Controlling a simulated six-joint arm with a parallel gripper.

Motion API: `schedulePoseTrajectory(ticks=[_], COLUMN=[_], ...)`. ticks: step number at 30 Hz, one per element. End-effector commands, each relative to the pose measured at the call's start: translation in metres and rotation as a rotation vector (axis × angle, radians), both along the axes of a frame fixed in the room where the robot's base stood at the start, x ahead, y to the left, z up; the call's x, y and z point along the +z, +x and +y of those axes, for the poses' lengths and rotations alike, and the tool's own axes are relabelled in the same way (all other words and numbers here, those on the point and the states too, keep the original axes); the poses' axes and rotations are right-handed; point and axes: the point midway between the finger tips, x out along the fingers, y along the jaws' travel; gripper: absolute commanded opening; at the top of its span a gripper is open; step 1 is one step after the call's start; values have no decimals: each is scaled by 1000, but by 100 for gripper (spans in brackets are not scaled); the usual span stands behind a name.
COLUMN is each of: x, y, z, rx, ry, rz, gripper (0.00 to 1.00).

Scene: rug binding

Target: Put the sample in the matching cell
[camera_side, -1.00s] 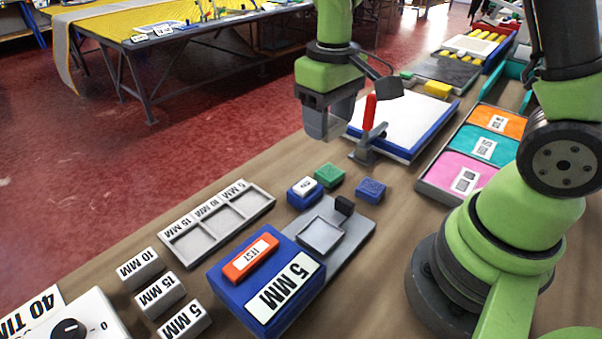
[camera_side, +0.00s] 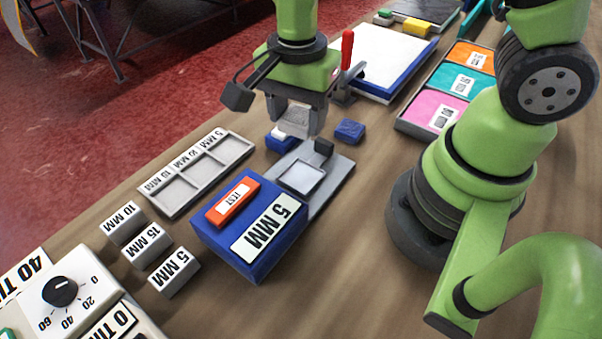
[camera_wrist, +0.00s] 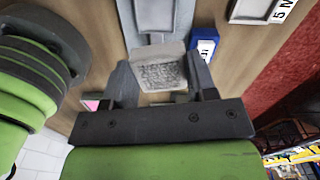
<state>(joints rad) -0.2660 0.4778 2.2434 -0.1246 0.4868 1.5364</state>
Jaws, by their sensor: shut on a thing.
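My gripper (camera_side: 295,128) is shut on a pale grey, rough-faced sample (camera_wrist: 160,73), which shows between the fingers in the wrist view. It also shows pale below the jaws in the side view (camera_side: 296,121). The gripper is just behind the grey test plate with its square pad (camera_side: 301,177), and the sample looks raised. The blue tester (camera_side: 262,258) has an orange TEST button (camera_side: 232,203) and reads 5 MM. The grey tray (camera_side: 160,207) has three empty cells, labelled 15 MM, 10 MM and 5 MM, with 5 MM farthest back.
A blue block with a white label (camera_side: 282,142) is close beside the gripper, and a blue block (camera_side: 349,131) is to its right. A red-handled clamp (camera_side: 347,55) stands behind. Label blocks (camera_side: 147,246) and a dial box (camera_side: 62,292) are at front left.

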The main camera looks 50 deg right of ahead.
Motion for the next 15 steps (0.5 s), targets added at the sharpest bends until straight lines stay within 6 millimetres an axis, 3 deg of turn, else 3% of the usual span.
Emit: schedulePoseTrajectory(ticks=[6, 15], x=[-5, -6], y=[-6, -6], z=[6, 6], rx=[-161, -183], ry=[1, 1], rz=[1, 0], gripper=[26, 26])
